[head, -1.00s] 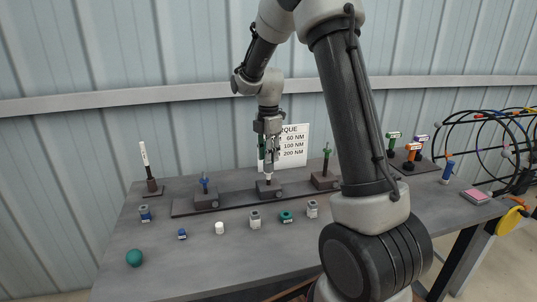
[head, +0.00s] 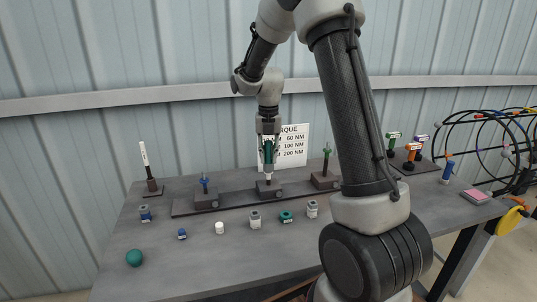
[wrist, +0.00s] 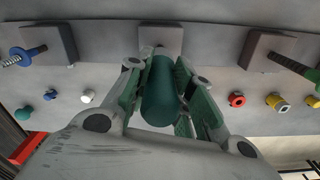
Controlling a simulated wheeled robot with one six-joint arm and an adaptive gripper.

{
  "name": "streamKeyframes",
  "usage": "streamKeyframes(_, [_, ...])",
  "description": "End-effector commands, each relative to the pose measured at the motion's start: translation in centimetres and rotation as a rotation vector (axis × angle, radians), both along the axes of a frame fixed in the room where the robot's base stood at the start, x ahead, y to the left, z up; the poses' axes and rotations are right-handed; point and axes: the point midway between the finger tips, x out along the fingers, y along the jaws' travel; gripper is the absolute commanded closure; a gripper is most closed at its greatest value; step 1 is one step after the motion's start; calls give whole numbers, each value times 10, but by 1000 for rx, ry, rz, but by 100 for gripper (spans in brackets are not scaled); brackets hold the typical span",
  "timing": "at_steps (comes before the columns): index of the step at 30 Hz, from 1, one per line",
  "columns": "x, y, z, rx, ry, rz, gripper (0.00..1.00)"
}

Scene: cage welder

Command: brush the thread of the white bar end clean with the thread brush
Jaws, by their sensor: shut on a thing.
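My gripper (head: 268,140) is above the middle block of the dark rail, pointing down. It is shut on a dark green cylinder, which I take for the thread brush (head: 268,153); the brush also shows between the fingers in the wrist view (wrist: 159,92). The brush stands upright over the white bar end (head: 268,178) in the middle block (head: 268,191). Only a little white shows under the brush, and its thread is hidden. I cannot tell how far the brush covers it.
A blue bar (head: 205,186) and a green bar (head: 326,163) stand in blocks on either side. Several small nuts and caps, a teal ball (head: 134,258) and a white pen in a holder (head: 147,165) are on the table. Coloured-head tools (head: 410,152) stand right, beyond my arm.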

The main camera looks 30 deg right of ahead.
Motion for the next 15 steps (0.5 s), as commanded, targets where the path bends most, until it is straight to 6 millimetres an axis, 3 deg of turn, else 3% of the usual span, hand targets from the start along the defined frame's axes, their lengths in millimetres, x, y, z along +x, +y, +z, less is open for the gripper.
streamKeyframes(10, [0,0,0,0,0,7,100])
streamKeyframes(15, [0,0,0,0,0,-128,100])
